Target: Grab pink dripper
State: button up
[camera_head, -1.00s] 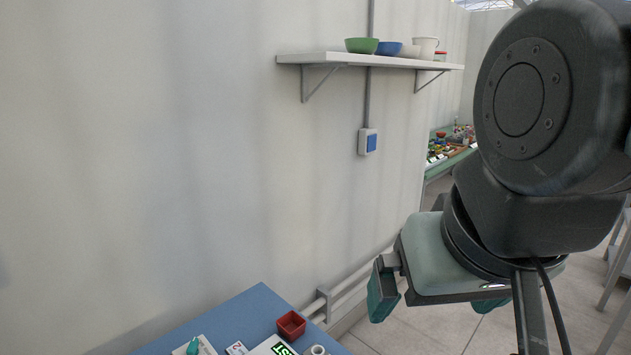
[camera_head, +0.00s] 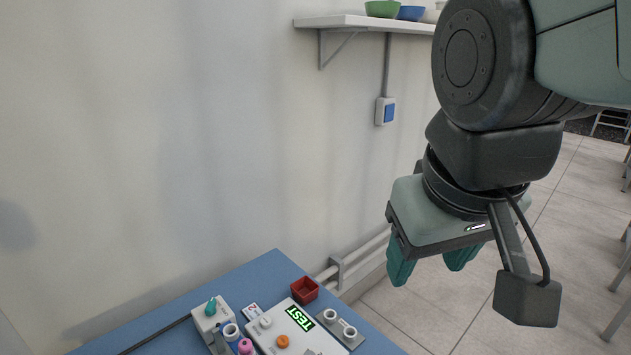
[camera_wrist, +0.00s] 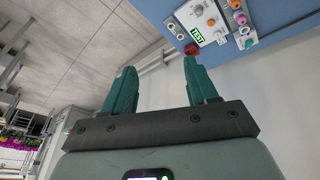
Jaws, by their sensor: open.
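A small pink dripper (camera_head: 246,346) stands at the bottom edge of the head view, on the blue bench top (camera_head: 255,272), in a row beside a blue-and-white ringed piece (camera_head: 230,330). Its lower part is cut off by the frame. In the wrist view it shows small near the top right (camera_wrist: 241,19), between an orange piece (camera_wrist: 236,4) and the ringed one. My gripper (camera_head: 430,265) is open and empty, with teal fingers pointing down. It hangs to the right of the bench, well apart from the dripper. In the wrist view the open fingers (camera_wrist: 158,66) hold nothing.
A white TEST device (camera_head: 290,327) with an orange knob stands right of the dripper. Nearby are a red square pot (camera_head: 305,290), a grey holder with two white rings (camera_head: 341,329) and a teal-topped device (camera_head: 210,308). A wall shelf (camera_head: 365,22) holds bowls.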

jog(key=w+a+f+n+g+h, duration=0.2)
jog(key=w+a+f+n+h, duration=0.1)
jog(key=w+a+f+n, duration=0.35)
jog(key=n+t+h, duration=0.5)
jog(key=n+t, duration=0.4)
jog(key=n, duration=1)
send_near(250, 341)
jog(key=w, duration=0.1)
jog(key=x, duration=0.5)
jog(key=shift+a+f, duration=0.2)
jog(key=shift+f, duration=0.05)
jog(key=shift+s+f+x, duration=0.1)
jog(key=shift+f+x, duration=0.05)
jog(key=shift+x, duration=1.2)
jog(key=shift+s+f+x, duration=0.1)
jog(key=shift+x, duration=1.25)
jog(key=shift+d, duration=0.15)
jog(key=c, duration=1)
